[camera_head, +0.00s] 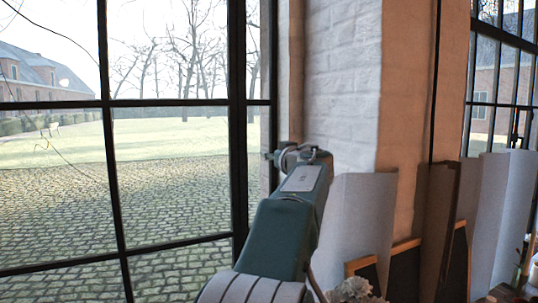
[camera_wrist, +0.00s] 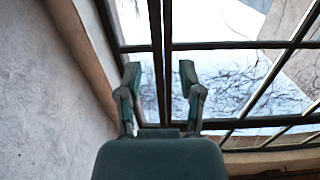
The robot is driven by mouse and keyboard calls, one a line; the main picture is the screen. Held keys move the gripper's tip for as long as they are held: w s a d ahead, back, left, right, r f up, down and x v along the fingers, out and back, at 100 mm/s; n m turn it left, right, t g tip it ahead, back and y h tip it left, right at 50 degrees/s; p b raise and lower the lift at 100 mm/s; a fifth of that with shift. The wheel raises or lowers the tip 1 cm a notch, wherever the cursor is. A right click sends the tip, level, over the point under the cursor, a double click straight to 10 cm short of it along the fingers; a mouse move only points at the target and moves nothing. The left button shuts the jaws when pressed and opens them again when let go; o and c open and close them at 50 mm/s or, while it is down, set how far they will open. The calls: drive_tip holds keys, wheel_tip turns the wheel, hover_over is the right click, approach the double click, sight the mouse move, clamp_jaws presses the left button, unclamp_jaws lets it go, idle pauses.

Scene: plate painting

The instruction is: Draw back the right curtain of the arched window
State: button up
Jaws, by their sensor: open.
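A tall window (camera_head: 113,140) with dark metal bars fills the left of the head view, and its top is out of frame. It also shows in the wrist view (camera_wrist: 230,45), tilted. No curtain can be made out in either view. My gripper (camera_wrist: 160,78) is open, with its two fingers apart and nothing seen between them. A dark upright window bar (camera_wrist: 156,40) runs behind the gap between the fingers; I cannot tell how far off it is. In the head view my arm reaches up to the window's right edge, where my gripper (camera_head: 275,155) looks small and partly hidden.
A white brick wall pier (camera_head: 340,90) stands right of the window, with a second window (camera_head: 500,80) at the far right. Pale panels (camera_head: 362,220) and dark wood-framed boards (camera_head: 405,270) lean below. A whitish bunched object (camera_head: 352,290) sits low, near my arm.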

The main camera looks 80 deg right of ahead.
drive_tip(key=v, duration=0.9)
drive_tip(key=shift+d+f, duration=0.1)
